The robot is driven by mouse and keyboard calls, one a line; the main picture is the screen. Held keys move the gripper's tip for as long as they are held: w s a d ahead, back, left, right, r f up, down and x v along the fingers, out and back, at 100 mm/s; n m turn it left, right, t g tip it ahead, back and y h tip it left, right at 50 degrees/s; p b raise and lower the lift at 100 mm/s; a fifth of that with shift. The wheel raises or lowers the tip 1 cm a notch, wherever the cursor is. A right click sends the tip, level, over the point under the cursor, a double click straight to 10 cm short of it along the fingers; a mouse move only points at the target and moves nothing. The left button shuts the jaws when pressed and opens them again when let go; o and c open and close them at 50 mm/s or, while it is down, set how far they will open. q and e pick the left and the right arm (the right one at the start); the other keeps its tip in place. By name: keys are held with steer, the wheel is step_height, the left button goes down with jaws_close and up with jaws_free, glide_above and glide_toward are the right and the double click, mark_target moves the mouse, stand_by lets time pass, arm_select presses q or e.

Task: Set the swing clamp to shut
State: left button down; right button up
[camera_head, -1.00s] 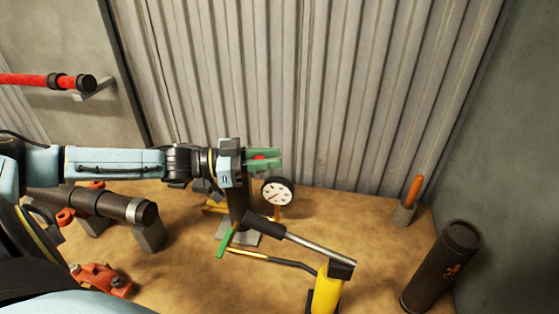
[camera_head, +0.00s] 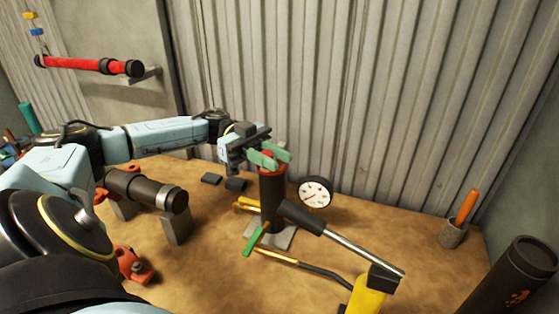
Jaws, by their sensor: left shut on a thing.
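A dark upright cylinder (camera_head: 271,200) with a red top stands on a grey base plate (camera_head: 283,239) in the middle of the floor area. My left gripper (camera_head: 268,158) comes in from the left, and its green fingers are shut on the red top. I take the swing clamp to be the yellow arms (camera_head: 249,204) at the cylinder's left and the green lever (camera_head: 256,240) at its foot. I cannot tell whether the clamp is open or shut, as the cylinder hides part of it. My right gripper is not in view.
A round white gauge (camera_head: 315,192) stands right of the cylinder. A metal-rod handle (camera_head: 350,250) runs to a yellow body (camera_head: 368,296) in front. A horizontal dark pipe (camera_head: 146,188) lies left on blocks. A cup with an orange handle (camera_head: 467,206) stands right.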

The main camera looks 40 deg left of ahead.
arm_select(q)
steer(key=shift+s+a+g, duration=0.1)
steer(key=shift+g, duration=0.2)
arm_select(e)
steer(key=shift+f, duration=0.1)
arm_select(q)
steer(key=c, duration=1.2)
jaws_free()
steer(key=shift+o, duration=0.2)
steer(key=shift+a, duration=0.15)
steer(key=a+b, duration=0.2)
steer(key=a, duration=0.9)
steer(key=shift+a+b, duration=0.4)
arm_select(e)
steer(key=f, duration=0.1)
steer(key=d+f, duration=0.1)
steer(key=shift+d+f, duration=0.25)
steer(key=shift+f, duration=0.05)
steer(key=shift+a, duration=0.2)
